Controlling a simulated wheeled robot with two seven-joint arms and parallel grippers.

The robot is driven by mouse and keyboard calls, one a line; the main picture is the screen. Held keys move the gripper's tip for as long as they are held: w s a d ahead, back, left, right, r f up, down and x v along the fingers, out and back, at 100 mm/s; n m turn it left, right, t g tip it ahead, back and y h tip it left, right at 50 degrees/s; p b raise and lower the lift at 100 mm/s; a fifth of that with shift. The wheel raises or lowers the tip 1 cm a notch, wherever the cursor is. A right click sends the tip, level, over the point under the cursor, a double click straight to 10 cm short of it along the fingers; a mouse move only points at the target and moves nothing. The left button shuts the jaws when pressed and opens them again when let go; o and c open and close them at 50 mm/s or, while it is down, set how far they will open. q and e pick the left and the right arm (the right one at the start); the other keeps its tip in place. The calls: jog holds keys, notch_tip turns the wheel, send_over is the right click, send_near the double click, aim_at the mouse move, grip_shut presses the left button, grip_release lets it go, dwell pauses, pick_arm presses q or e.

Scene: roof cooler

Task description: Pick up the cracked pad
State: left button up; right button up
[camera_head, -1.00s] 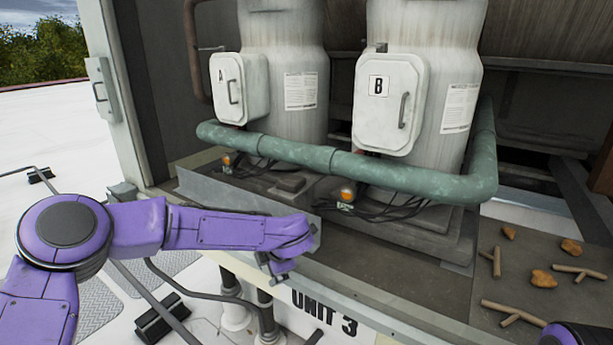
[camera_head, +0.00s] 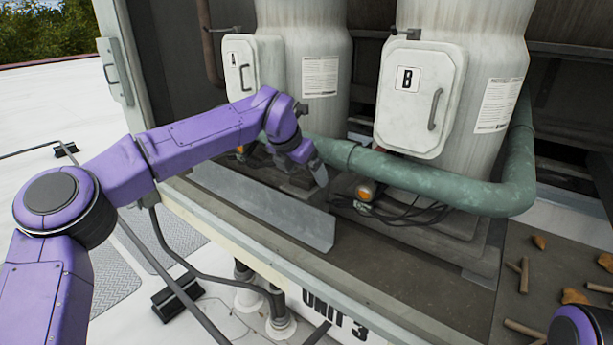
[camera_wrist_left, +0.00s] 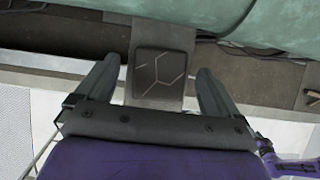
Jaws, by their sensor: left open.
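The cracked pad (camera_wrist_left: 163,75) is a dark, square block with pale crack lines, seen in the left wrist view. It sits on a grey metal support below the green pipe. My left gripper shows in the wrist view (camera_wrist_left: 157,72) with its two fingers apart, one on each side of the pad and with gaps to it. In the head view my left gripper (camera_head: 316,172) points down behind the bent metal plate and largely hides the pad. I cannot tell its exact height above the pad. My right gripper is out of view.
A green pipe (camera_head: 440,185) runs just behind the gripper, in front of tank A's hatch (camera_head: 241,65) and tank B's hatch (camera_head: 418,100). A bent metal plate (camera_head: 262,210) stands in front. An orange-capped fitting (camera_head: 365,190) and dark cables are to the right. Twigs lie at far right.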

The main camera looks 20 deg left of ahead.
pick_arm(q)
jog(key=shift+f, duration=0.15)
jog(key=shift+s, duration=0.15)
jog(key=c, duration=1.2)
